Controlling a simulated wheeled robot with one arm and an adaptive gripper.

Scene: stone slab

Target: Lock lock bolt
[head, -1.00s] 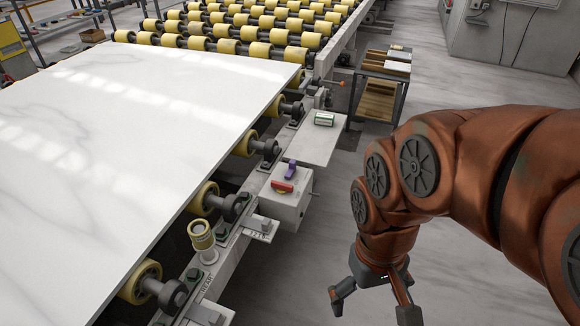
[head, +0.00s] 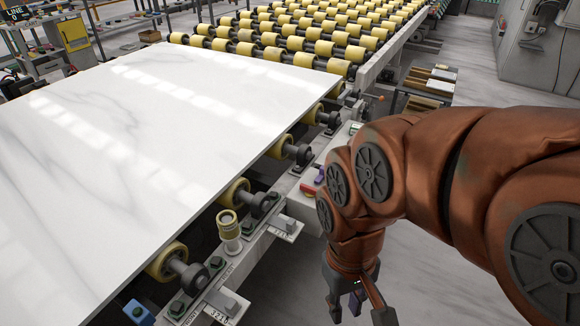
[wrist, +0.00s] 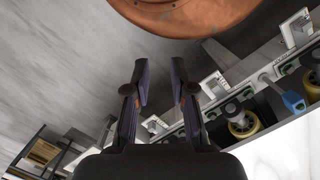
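I cannot tell for sure which part is the lock bolt. A small handle with an orange-red tip (head: 377,97) sticks out from the rail near the slab's far right corner in the head view; it may be the bolt. My gripper (head: 356,304) hangs low at the right of the rail, well nearer than that handle. Its two fingers are apart and nothing is between them; they also show open in the wrist view (wrist: 159,82). In the wrist view the rail with its brackets lies beyond the fingers to the right.
A white stone slab (head: 150,130) lies on yellow rollers. A yellow-topped post (head: 228,225) and labelled brackets (head: 285,228) stand along its edge. A blue block (head: 138,312) is at lower left. My arm partly hides a control box with a red switch. A cart (head: 430,85) stands behind.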

